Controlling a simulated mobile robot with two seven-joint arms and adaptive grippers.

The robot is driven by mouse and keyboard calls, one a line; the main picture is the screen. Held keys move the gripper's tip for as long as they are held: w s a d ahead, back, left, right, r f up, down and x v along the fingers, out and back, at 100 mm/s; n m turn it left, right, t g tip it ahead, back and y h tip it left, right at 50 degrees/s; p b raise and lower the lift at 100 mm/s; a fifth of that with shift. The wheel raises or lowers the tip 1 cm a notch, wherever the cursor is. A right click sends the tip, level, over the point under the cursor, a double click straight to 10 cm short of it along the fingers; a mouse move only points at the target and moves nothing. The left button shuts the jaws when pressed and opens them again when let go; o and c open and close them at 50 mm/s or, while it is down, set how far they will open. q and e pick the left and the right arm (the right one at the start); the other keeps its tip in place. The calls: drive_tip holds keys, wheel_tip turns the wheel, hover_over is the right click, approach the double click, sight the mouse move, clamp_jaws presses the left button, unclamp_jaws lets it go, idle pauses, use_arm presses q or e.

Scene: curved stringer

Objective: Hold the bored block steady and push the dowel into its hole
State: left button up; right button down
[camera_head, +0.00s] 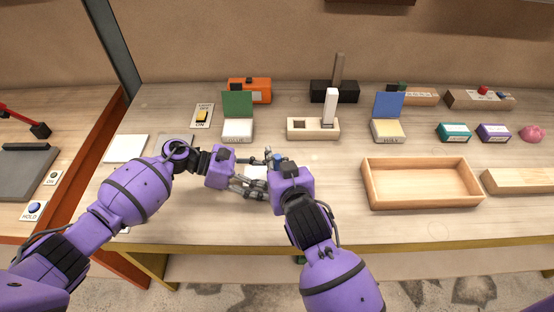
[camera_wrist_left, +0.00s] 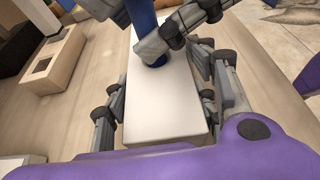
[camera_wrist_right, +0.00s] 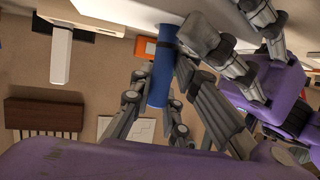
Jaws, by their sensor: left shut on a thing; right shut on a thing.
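The white block (camera_wrist_left: 170,100) lies between the fingers of my left gripper (camera_wrist_left: 160,112), which is shut on it. In the head view the block (camera_head: 254,172) is mostly hidden by both grippers. The dowel is a blue cylinder (camera_wrist_right: 161,75), and my right gripper (camera_wrist_right: 160,103) is shut on it. In the left wrist view the dowel (camera_wrist_left: 152,55) stands roughly upright against the block's top face near the far end. The hole is hidden there, so I cannot tell how deep the dowel sits. The head view shows only a bit of blue (camera_head: 278,158).
A wooden tray (camera_head: 424,205) stands to the right. Behind are a wooden block with a white peg (camera_head: 300,128), green-lidded (camera_head: 238,103) and blue-lidded (camera_head: 388,105) boxes, and a switch plate (camera_head: 202,116). The bench front (camera_head: 200,225) is clear.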

drive_tip(key=shift+f, duration=0.45)
